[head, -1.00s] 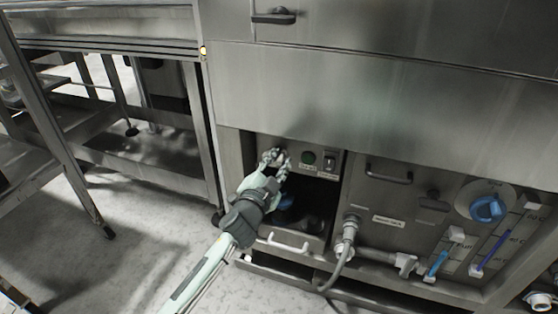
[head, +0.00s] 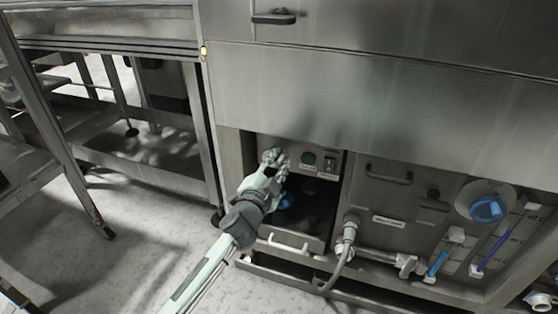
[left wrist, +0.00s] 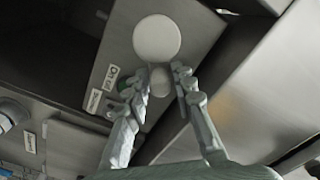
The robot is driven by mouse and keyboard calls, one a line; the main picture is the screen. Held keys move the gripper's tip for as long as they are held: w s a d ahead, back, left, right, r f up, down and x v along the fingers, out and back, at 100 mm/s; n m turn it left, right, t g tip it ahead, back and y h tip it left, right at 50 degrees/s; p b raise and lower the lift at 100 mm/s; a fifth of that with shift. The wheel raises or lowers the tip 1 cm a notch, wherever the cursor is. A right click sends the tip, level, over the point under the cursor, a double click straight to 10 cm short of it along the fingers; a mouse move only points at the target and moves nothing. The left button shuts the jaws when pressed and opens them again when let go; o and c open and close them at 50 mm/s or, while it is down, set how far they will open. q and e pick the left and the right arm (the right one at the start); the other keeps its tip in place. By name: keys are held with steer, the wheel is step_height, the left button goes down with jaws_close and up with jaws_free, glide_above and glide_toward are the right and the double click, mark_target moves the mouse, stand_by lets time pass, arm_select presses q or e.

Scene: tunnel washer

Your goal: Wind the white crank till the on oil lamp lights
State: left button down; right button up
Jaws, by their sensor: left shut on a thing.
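The white crank (left wrist: 157,38) shows in the left wrist view as a pale round disc with a pale knob just below it. My left gripper (left wrist: 160,88) is shut on that knob, one finger on each side. In the head view my left gripper (head: 274,158) reaches to the left end of the control panel and covers most of the crank. A dark green round lamp or button (head: 308,158) with a label below it sits just right of my gripper. It looks unlit. I cannot read which lamp it is. My right gripper is not in view.
A dark switch (head: 330,160) sits right of the green round piece. Below the panel is a dark recess with a drawer handle (head: 288,246). A hose (head: 345,250) and a blue knob (head: 487,208) lie to the right. Open floor (head: 110,250) is at left.

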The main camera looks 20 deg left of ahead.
arm_select(q)
steer(key=shift+s+d+f, duration=0.1)
steer(key=shift+d+f, duration=0.05)
steer(key=shift+f, duration=0.25)
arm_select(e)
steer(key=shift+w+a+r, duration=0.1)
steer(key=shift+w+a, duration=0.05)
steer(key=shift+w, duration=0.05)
